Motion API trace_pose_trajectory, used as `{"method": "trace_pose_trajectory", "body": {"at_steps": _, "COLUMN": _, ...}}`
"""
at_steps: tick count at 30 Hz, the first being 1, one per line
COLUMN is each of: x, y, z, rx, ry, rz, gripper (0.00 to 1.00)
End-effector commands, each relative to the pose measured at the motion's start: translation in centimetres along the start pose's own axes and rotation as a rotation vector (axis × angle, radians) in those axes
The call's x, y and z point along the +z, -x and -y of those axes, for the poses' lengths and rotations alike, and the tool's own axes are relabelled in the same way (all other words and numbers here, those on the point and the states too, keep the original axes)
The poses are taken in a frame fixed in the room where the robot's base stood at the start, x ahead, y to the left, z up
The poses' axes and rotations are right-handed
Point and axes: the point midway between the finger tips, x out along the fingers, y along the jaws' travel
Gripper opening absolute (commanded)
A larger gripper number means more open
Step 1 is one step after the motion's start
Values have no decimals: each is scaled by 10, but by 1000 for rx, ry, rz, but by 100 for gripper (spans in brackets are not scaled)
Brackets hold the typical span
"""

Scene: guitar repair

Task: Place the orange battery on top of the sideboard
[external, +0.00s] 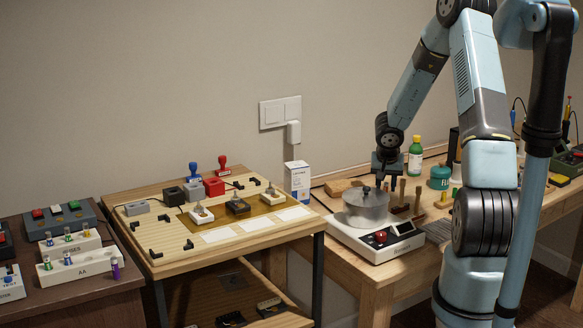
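I cannot make out an orange battery in the external view. Several small batteries stand in the white AA holder (82,266) and the white holder behind it (72,246), with purple, green and blue parts showing; a purple one (115,268) stands at the AA holder's right end. These are on a dark brown wooden surface (98,296) at the left, which may be the sideboard; I cannot tell for sure. My gripper (380,180) points down above the round grey metal pot (366,208), close to its lid knob. Its fingers are too small and dark to read.
The pot sits on a white device with a red knob (380,237) on the right workbench (360,275). A green bottle (415,158) and tools stand behind. The middle wooden table (170,262) holds stamps, a red block and small modules. A white box (297,180) stands between.

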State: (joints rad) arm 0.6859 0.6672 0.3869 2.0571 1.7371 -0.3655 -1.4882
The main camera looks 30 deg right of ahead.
Motion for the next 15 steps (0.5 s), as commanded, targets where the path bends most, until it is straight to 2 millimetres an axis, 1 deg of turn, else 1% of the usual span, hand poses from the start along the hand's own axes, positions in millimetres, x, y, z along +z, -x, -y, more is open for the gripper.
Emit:
{"method": "trace_pose_trajectory", "body": {"at_steps": 1, "x": 0, "y": 0, "z": 0, "rx": 0, "ry": 0, "rz": 0, "gripper": 31}}
{"method": "trace_pose_trajectory", "body": {"at_steps": 10, "x": 0, "y": 0, "z": 0, "rx": 0, "ry": 0, "rz": 0, "gripper": 2}}
{"method": "trace_pose_trajectory", "body": {"at_steps": 11, "x": 0, "y": 0, "z": 0, "rx": 0, "ry": 0, "rz": 0, "gripper": 0}}
{"method": "trace_pose_trajectory", "body": {"at_steps": 15, "x": 0, "y": 0, "z": 0, "rx": 0, "ry": 0, "rz": 0, "gripper": 0}}
